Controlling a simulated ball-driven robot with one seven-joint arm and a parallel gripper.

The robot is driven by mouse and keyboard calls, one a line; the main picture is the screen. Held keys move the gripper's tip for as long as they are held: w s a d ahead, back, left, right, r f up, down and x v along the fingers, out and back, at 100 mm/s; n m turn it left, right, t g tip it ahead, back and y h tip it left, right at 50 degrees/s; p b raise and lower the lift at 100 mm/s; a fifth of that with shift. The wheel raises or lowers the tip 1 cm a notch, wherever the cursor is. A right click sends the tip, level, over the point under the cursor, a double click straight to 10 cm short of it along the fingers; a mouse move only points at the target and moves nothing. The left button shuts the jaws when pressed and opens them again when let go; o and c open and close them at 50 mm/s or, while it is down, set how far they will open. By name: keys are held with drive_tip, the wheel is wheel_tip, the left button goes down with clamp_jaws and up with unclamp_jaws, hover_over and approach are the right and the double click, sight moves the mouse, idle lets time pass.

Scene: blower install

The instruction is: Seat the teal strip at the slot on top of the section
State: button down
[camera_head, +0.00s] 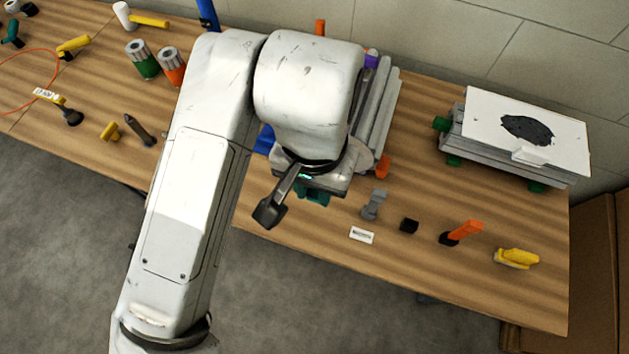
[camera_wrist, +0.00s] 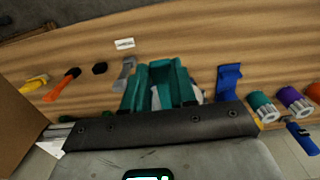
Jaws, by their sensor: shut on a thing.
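My gripper (camera_head: 312,187) hangs below my wrist over the front part of the table, in front of a grey ribbed section (camera_head: 379,112). The teal strip (camera_head: 317,199) shows as a small teal patch under the wrist. In the wrist view a teal piece (camera_wrist: 159,76) with raised sides sticks out past the dark bar of my gripper, and my gripper is shut on it. The fingertips are mostly hidden. My arm covers much of the section in the head view, and its top slot cannot be made out. Whether the strip touches anything cannot be told.
A white-topped unit (camera_head: 527,128) stands at the right. A blue part (camera_wrist: 228,82) and coloured cylinders (camera_wrist: 262,106) stand beside the gripper.

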drive_tip(key=shift+w+d+p, duration=0.5)
drive_tip(key=shift+w+d, duration=0.15)
drive_tip(key=shift+w, duration=1.15)
drive_tip(key=shift+w+d+p, duration=0.55)
drive_tip(key=shift+w+d, duration=0.1)
drive_tip(key=shift+w, duration=1.1)
drive_tip(key=shift+w+d+p, duration=0.5)
drive_tip(key=shift+w+d, duration=0.15)
drive_tip(key=shift+w, duration=1.15)
idle(0.3)
drive_tip(key=c, duration=0.8)
unclamp_jaws()
wheel_tip(320, 180, up, 11)
drive_tip(key=shift+w+f, duration=0.1)
drive_tip(key=shift+w, duration=0.05)
drive_tip(key=shift+f, duration=0.1)
